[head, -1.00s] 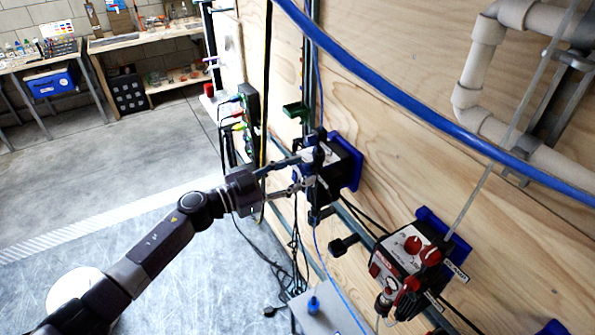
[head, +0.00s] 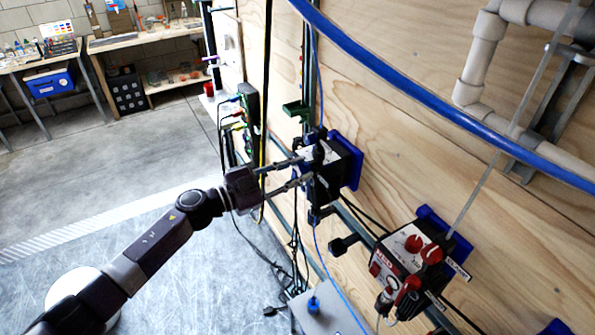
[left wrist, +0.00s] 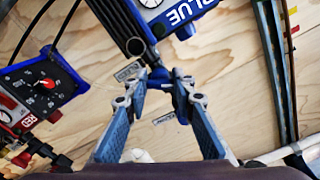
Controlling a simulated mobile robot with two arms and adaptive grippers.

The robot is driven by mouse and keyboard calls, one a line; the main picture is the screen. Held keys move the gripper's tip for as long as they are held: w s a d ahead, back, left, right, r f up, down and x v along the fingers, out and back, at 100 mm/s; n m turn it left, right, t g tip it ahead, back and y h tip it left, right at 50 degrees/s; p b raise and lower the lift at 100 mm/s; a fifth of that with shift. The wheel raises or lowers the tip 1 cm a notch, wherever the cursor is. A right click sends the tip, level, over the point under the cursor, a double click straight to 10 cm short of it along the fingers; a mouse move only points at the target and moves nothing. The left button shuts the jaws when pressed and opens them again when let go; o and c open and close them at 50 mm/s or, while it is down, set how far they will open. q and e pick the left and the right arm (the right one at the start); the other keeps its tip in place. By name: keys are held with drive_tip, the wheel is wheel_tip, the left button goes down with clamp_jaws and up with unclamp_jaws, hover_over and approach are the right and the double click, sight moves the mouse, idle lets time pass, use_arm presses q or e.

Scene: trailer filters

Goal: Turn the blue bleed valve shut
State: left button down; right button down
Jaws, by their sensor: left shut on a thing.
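The dark filter unit with a blue backing plate (head: 338,168) is mounted on the plywood wall, in front of my left gripper. In the left wrist view its dark body and a "BLUE" label (left wrist: 187,12) show at the top. The blue bleed valve (left wrist: 179,92) is below that body, between my left fingertips. My left gripper (head: 304,172) reaches in from the left; in the left wrist view (left wrist: 171,82) its fingers are shut on the valve's small blue handle. The fingertips partly hide the handle, so its exact angle is hard to tell. My right gripper is out of view.
A similar unit with red knobs (head: 402,265) is mounted to the right; it also shows in the left wrist view (left wrist: 40,90). A thick blue hose (head: 420,105) crosses above. Cables hang below the blue unit, near a grey box (head: 325,312). The floor at left is clear.

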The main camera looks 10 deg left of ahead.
use_arm(q)
drive_tip(key=c, duration=1.6)
unclamp_jaws()
drive_tip(key=shift+a, duration=0.1)
drive_tip(key=v, duration=1.2)
drive_tip(key=shift+c, duration=0.4)
